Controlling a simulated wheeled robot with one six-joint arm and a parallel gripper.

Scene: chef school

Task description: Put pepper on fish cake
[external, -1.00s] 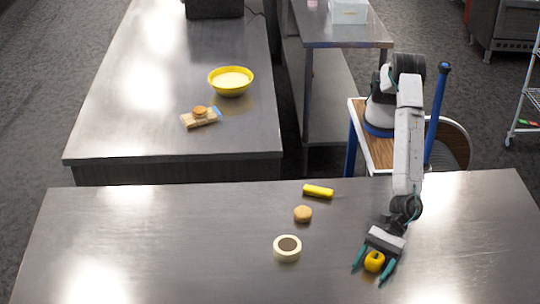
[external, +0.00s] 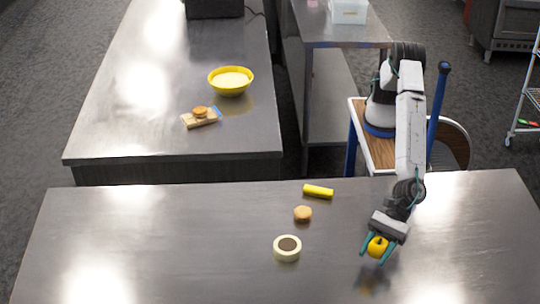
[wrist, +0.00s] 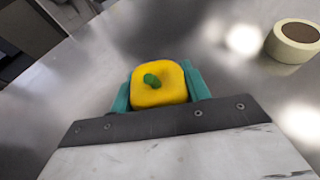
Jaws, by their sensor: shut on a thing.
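A yellow pepper (external: 377,247) with a green stem is held between the teal fingers of my gripper (external: 376,253). In the wrist view the pepper (wrist: 158,84) sits between both fingers, which touch its sides. It appears raised a little above the steel table. The fish cake is likely the small round tan-brown cake (external: 302,214) lying on the same table, left of and farther back than my gripper. Nothing lies on top of it.
A roll of tape (external: 287,248) lies left of my gripper, also seen in the wrist view (wrist: 294,42). A yellow cylinder (external: 318,191) lies behind the cake. A second counter (external: 130,120) holds a yellow bowl (external: 231,88) and a packet (external: 201,118). The table's left side is clear.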

